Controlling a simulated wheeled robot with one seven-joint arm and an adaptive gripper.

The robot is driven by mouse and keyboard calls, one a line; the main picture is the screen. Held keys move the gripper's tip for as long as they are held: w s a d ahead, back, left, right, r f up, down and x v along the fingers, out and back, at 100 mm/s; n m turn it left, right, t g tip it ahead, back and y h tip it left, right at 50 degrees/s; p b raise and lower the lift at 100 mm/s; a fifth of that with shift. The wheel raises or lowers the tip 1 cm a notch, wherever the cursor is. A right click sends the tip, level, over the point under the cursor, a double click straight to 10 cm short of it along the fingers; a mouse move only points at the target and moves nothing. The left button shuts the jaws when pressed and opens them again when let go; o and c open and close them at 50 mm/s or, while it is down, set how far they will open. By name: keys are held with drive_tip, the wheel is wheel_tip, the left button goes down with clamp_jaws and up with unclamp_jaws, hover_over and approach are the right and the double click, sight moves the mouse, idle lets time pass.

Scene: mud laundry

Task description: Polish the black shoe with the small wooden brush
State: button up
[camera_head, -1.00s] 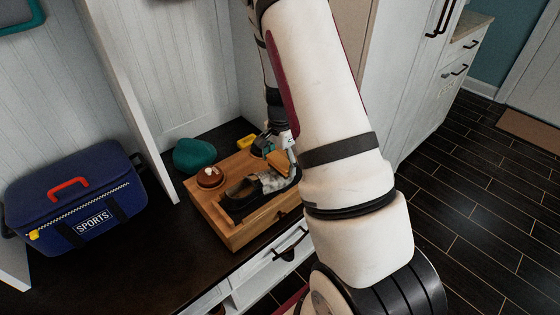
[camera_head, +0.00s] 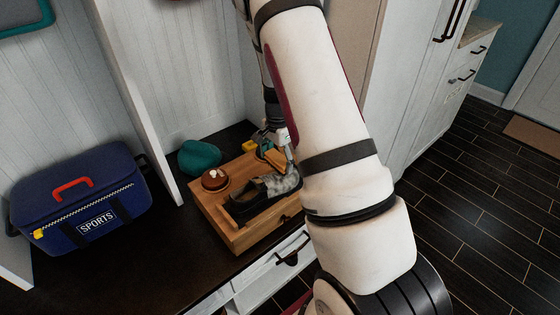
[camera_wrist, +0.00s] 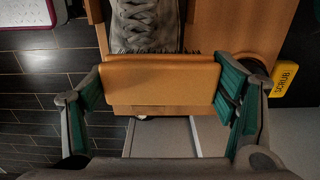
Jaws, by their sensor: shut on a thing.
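The small wooden brush (camera_wrist: 160,82) is an orange-brown block with dark bristles showing along its edge in the wrist view. My gripper (camera_wrist: 160,95) is shut on it, with teal fingers at its two ends. The brush also shows in the head view (camera_head: 271,158), at the far side of the shoe. The black shoe (camera_head: 262,192) lies on the wooden box, dark at its near left end and mottled grey at its right end. In the wrist view the shoe's grey laced part (camera_wrist: 145,25) shows just beyond the brush, which hides the rest. I cannot tell whether the bristles touch the shoe.
The wooden box (camera_head: 235,236) stands on the dark bench top (camera_head: 170,235). A round brown tin (camera_head: 215,180) sits on the box's left. A teal cloth-like thing (camera_head: 200,158) and a yellow block (camera_head: 249,146) lie behind. A blue sports bag (camera_head: 82,195) is at left.

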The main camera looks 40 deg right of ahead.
sight(285, 164)
idle(0.3)
drive_tip(key=shift+s+r+p, duration=0.1)
drive_tip(key=shift+s+p, duration=0.4)
drive_tip(key=shift+s, duration=1.25)
drive_tip(key=shift+w+b, duration=0.3)
drive_tip(key=shift+w, duration=1.5)
drive_tip(key=shift+s, duration=0.1)
drive_tip(key=shift+s+p, duration=0.4)
drive_tip(key=shift+s, duration=1.35)
